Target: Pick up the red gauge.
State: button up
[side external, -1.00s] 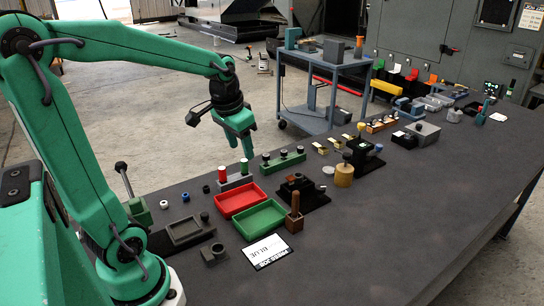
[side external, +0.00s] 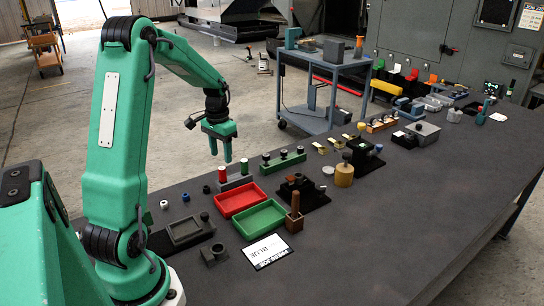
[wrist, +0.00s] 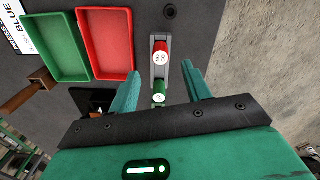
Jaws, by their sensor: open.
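The red gauge (side external: 222,173) stands upright in the left end of a grey holder (side external: 236,183), beside a green gauge (side external: 244,166). In the wrist view the red gauge (wrist: 161,47) has a white label reading "NO GO" on its top. The green gauge (wrist: 159,94) shows nearer the gripper body there, between the fingers. My gripper (side external: 220,156) is open and empty, pointing down above the holder. In the wrist view the red gauge lies just past the tips of my gripper (wrist: 161,70), roughly centred between them.
A red tray (side external: 241,212) and a green tray (side external: 281,230) lie in front of the holder. A green rack (side external: 284,163) with several black-topped pieces stands to its right. A BLUE card (side external: 267,252) lies at the front. The right front of the table is clear.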

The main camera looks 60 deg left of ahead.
aim_at(222, 168)
jog(key=shift+f, duration=0.1)
jog(key=shift+s+f, duration=0.1)
jog(key=shift+f, duration=3.7)
grip_shut()
